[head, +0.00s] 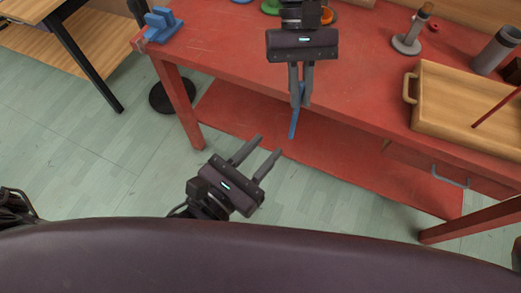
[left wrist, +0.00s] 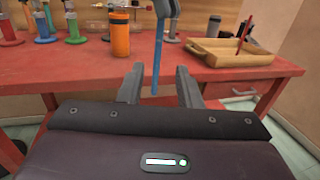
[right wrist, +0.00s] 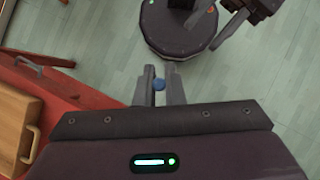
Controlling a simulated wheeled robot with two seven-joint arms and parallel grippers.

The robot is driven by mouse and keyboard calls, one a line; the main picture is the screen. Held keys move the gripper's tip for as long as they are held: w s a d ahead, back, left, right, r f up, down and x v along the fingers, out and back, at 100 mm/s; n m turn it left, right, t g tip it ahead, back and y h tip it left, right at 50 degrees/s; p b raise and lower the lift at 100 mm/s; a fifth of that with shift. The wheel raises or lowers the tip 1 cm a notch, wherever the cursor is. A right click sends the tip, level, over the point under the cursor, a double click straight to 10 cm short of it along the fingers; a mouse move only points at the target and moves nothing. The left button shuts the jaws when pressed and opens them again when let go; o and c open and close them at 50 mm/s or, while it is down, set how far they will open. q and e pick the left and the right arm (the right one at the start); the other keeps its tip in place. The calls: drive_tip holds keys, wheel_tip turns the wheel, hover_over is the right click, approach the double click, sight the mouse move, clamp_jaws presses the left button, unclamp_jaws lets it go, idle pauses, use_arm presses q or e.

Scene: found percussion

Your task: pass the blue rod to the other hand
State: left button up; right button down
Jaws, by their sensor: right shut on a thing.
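The blue rod (head: 293,125) hangs nearly upright, its lower end free beyond the table's front edge. My right gripper (head: 301,104) is shut on its upper part and points down. In the right wrist view the rod shows as a blue round end (right wrist: 159,85) between the fingers. My left gripper (head: 269,145) is open and empty, below and left of the rod, its fingers pointing up toward it. In the left wrist view the rod (left wrist: 158,60) appears in line with the gap between the open fingers; I see no contact.
The red table (head: 345,90) has a lower shelf and a drawer. On it stand a wooden tray (head: 450,124) with a dark red stick (head: 497,107), a grey-based stand (head: 407,43) and a blue holder (head: 162,24). An orange jar (left wrist: 120,38) stands at the back.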

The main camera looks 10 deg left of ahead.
sight(297, 116)
use_arm(q)
drive_tip(key=x, duration=1.1)
drive_tip(key=shift+w+d+f, duration=0.15)
drive_tip(key=shift+w+d, duration=0.05)
drive_tip(key=shift+d, duration=0.05)
clamp_jaws()
use_arm(e)
drive_tip(key=c, duration=1.5)
unclamp_jaws()
drive_tip(key=shift+o, duration=0.2)
